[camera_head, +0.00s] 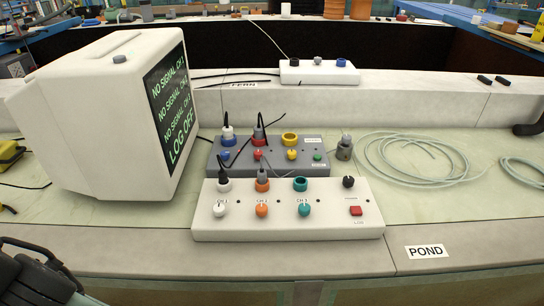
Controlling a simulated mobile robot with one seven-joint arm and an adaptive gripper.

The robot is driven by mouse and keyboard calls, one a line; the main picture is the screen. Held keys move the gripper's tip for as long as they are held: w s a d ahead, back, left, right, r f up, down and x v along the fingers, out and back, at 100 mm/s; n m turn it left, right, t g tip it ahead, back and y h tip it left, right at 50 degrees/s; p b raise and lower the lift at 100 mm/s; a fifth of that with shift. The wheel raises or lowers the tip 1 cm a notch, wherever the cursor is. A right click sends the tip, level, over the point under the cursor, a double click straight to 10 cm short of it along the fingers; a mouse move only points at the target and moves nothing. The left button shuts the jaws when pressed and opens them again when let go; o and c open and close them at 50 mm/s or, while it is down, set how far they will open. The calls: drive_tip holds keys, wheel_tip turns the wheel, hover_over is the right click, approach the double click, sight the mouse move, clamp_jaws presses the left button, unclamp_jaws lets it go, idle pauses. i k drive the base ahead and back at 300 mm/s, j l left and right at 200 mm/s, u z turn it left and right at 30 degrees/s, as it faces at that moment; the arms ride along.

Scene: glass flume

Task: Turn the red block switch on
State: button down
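The red block switch (355,211) is a small red rectangular block near the right front of the white control box (330,228). A short label line lies below it and a black knob above it. I cannot tell its setting from this view. My gripper (45,275) shows only in part as dark grey and black parts at the lower left corner, well to the left of the white box and apart from it. Its fingertips are not clear, so I cannot see whether it is open or shut.
A white monitor (105,110) stands at the left. A grey box (268,160) with knobs and plugged cables sits behind the white box. Coiled tubing (420,155) lies at the right. Another white box (320,72) is farther back.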

sight(257, 153)
drive_tip(key=i+l+u, duration=0.75)
